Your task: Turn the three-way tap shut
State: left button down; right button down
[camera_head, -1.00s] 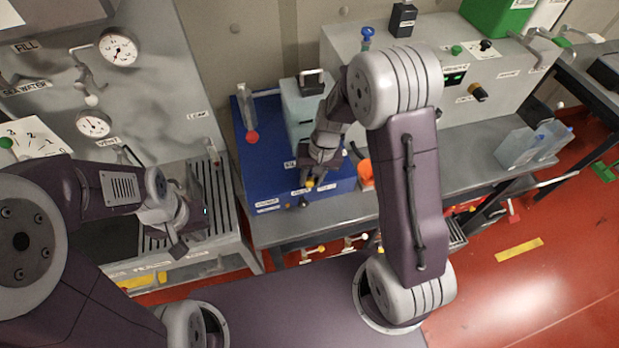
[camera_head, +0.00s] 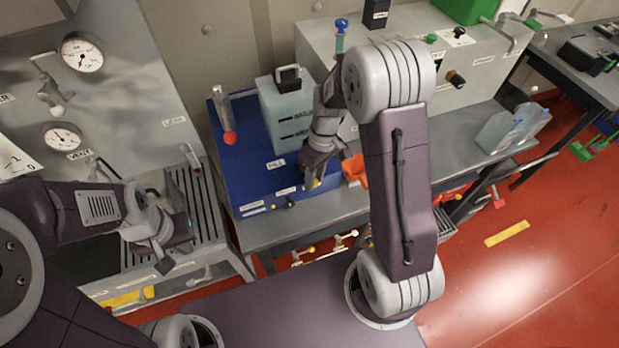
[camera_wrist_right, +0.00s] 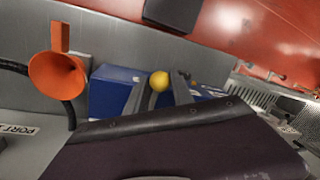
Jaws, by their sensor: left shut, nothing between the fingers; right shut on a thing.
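My right gripper (camera_head: 314,184) is at the right front part of the blue box (camera_head: 258,135), pointing down at it. It is shut on a small yellow knob, which shows as a yellow ball (camera_wrist_right: 159,81) between the two fingers in the right wrist view. I take the knob for the tap's handle; the tap's body is hidden by the gripper, so its setting cannot be told. My left gripper (camera_head: 166,258) is shut and empty, above the grey slatted bench at the left.
A clear tank (camera_head: 285,115) stands on the blue box. An orange funnel (camera_head: 354,168) is close right of my right gripper; it also shows in the wrist view (camera_wrist_right: 58,75). A gauge panel (camera_head: 110,90) rises at the left. Clear containers (camera_head: 512,130) stand on the right bench.

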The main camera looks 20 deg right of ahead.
jog(key=shift+w+d+n, duration=0.15)
jog(key=shift+d+n, duration=0.1)
jog(key=shift+n, duration=0.15)
jog(key=shift+r, duration=0.1)
jog(key=c, duration=1.1)
grip_release()
notch_tip(320, 180, up, 9)
jog(key=d, duration=0.1)
jog(key=shift+w+d+b, duration=0.25)
jog(key=shift+w+b, duration=0.15)
